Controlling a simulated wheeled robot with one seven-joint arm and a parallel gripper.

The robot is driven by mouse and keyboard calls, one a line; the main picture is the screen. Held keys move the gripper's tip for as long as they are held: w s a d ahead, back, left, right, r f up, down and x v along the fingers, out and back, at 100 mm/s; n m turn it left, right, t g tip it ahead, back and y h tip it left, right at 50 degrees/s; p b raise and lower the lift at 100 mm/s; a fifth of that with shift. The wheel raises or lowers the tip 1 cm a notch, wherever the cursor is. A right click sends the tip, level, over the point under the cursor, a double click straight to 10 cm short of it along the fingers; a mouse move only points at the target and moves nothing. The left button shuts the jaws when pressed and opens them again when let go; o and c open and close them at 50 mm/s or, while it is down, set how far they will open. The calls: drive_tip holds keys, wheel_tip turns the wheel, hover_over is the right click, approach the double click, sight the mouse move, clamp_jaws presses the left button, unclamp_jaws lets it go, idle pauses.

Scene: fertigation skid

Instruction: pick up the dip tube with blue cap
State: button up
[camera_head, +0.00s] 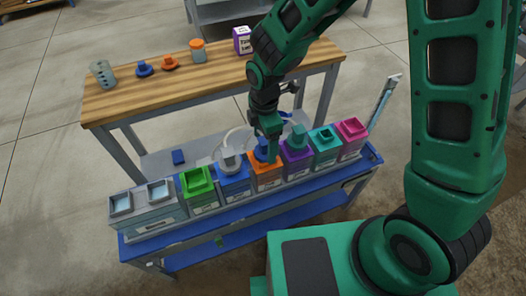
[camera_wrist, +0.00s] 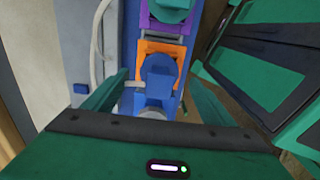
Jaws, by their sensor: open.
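The dip tube's blue cap (camera_head: 263,151) sits over the orange-topped tank (camera_head: 267,180), in the row on the blue skid. The tube below the cap is hidden. In the wrist view the blue cap (camera_wrist: 158,72) stands between the fingers, in front of the orange tank rim (camera_wrist: 172,47). My gripper (camera_head: 268,140) is right above the cap in the head view, and its fingers partly cover it. In the wrist view my gripper (camera_wrist: 155,98) is open, one green finger on each side of the cap. I cannot tell whether they touch it.
A grey-capped blue tank (camera_head: 233,182) and a teal-capped purple tank (camera_head: 297,158) flank the orange one closely. Green, teal and pink tanks and a grey twin-opening box (camera_head: 145,207) share the row. A pale hose (camera_wrist: 97,45) runs nearby. A wooden bench (camera_head: 130,92) stands behind.

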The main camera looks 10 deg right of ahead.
sight(260, 151)
drive_tip(key=shift+w+f, duration=0.1)
drive_tip(key=shift+f, duration=1.6)
drive_tip(key=c, duration=1.2)
